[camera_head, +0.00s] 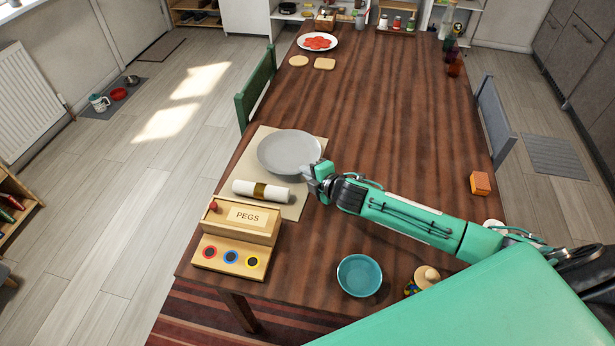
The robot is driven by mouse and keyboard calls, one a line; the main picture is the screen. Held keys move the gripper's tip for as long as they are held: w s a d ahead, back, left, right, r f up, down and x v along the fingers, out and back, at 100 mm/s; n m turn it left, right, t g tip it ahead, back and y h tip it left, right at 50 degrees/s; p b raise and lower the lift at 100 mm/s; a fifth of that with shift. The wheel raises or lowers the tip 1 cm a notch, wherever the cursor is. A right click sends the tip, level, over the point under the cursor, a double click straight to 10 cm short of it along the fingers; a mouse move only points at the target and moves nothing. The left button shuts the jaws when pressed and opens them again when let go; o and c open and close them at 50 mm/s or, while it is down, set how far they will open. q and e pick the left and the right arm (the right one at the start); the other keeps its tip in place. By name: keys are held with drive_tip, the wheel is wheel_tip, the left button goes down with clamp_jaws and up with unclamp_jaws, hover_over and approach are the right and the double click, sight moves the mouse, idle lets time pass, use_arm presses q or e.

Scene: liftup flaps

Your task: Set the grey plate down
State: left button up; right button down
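The grey plate (289,151) is over the beige placemat (263,137) at the left side of the wooden table. It looks about level; I cannot tell whether it rests on the mat or is slightly above it. My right gripper (317,177) is at the plate's lower right rim, with its fingers overlapping or touching the rim. The fingers are too small and dark to show whether they are shut on it. A rolled white napkin with a brown ring (261,190) lies on the mat in front of the plate. My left gripper is not in view.
A wooden box marked PEGS (240,222) stands at the near left corner. A teal bowl (359,275) is near the front edge. An orange block (480,183) sits at the right edge. A plate with red slices (317,41) is far back. The table's middle is clear.

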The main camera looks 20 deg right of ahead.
drive_tip(key=shift+f, duration=0.85)
drive_tip(key=c, duration=1.9)
unclamp_jaws()
drive_tip(key=shift+f, duration=0.1)
drive_tip(key=shift+s, duration=0.1)
drive_tip(key=shift+s+d, duration=0.1)
drive_tip(key=shift+s, duration=0.1)
drive_tip(key=v, duration=1)
drive_tip(key=shift+b, duration=0.4)
drive_tip(key=shift+s+d+r, duration=0.2)
drive_tip(key=shift+s+r, duration=0.3)
drive_tip(key=shift+s, duration=0.05)
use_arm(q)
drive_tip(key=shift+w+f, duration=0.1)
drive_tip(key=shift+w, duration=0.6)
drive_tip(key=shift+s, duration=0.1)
